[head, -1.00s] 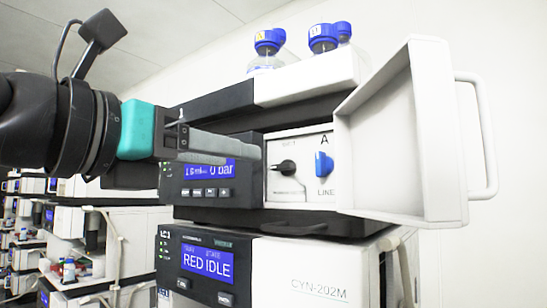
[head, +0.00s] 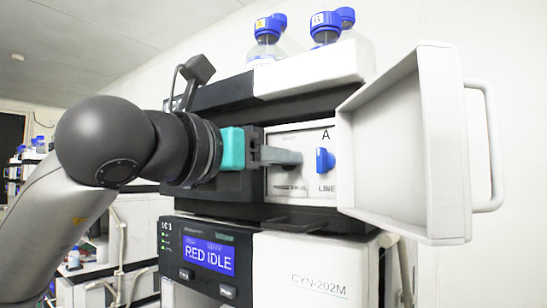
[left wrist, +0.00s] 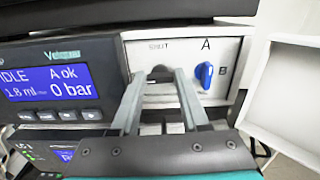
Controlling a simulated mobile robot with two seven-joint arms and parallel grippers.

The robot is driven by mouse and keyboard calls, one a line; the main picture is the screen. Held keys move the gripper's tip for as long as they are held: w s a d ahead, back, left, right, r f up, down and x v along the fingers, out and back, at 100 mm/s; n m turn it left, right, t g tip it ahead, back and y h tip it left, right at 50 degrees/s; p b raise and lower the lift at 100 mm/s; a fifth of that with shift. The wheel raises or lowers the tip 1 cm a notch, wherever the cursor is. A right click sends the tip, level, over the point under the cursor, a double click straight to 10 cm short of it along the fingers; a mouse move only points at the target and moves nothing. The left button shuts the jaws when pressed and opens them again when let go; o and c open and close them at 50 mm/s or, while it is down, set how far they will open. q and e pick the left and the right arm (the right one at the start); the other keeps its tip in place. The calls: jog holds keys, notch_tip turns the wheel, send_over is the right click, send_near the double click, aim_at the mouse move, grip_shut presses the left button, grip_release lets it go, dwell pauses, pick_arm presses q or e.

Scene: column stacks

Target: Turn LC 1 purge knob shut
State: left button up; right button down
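The LC 1 purge knob (left wrist: 160,73) is a small dark knob on the white valve panel (left wrist: 140,50), seen in the left wrist view at the far end of my fingers. My left gripper (left wrist: 159,78) is open, with one finger on each side of the knob. I cannot tell whether either finger touches it. In the head view my left gripper (head: 298,157) reaches the panel from the left, and its fingers hide the knob. The blue A/B knob (head: 325,161) stands just right of the fingers; its pointer is near upright. My right gripper is not in view.
A white door (head: 405,150) stands open on the right of the panel, with a handle. The pump display (left wrist: 58,83) reads 0 bar. The lower module's display (head: 208,257) reads RED IDLE. Blue-capped bottles (head: 266,40) stand on top.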

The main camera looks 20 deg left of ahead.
pick_arm(q)
grip_shut()
jog(key=shift+m, duration=0.3)
jog(key=m+b, duration=0.2)
jog(key=shift+d+f+m, duration=0.1)
jog(key=shift+m, duration=0.2)
jog(key=m+b, duration=0.1)
jog(key=m, duration=0.2)
jog(key=shift+s+m, duration=0.1)
jog(key=shift+m, duration=0.3)
jog(key=m+b, duration=0.1)
jog(key=m, duration=0.4)
jog(key=shift+d, duration=0.1)
jog(key=m, duration=0.6)
jog(key=shift+f, duration=0.1)
jog(key=shift+m, duration=0.3)
jog(key=shift+o, duration=1)
grip_release()
